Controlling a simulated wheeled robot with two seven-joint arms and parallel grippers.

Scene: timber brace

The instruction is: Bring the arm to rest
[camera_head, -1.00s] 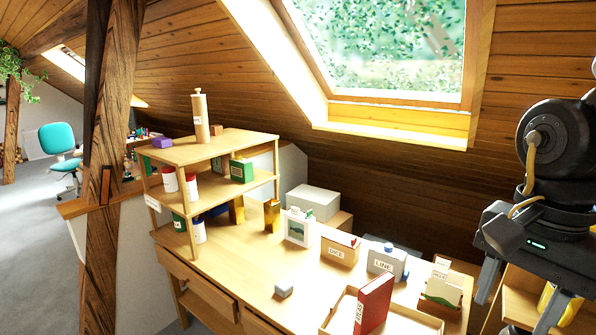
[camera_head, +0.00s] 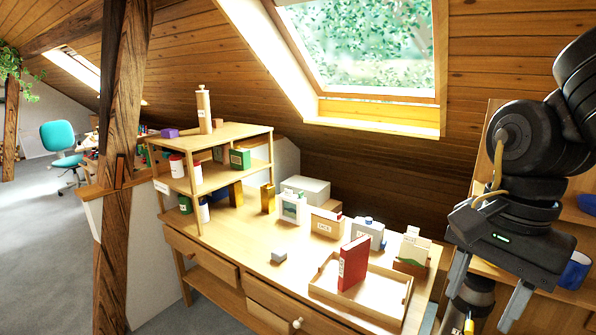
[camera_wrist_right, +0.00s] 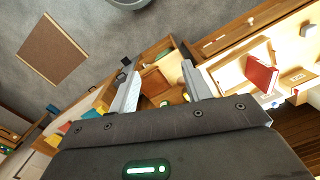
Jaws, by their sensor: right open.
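My right gripper (camera_head: 487,292) hangs at the right of the head view, fingers pointing down and spread apart with nothing between them. It is beside the right end of the desk (camera_head: 232,262). In the right wrist view the two fingers of my right gripper (camera_wrist_right: 160,90) are also apart and empty, with a wooden drawer or box and floor behind them. My left gripper does not show in any view.
A red book (camera_head: 353,262) stands in a wooden tray (camera_head: 390,310) on the desk. A small shelf (camera_head: 215,150) holds jars and boxes. A timber post (camera_head: 118,200) rises at left.

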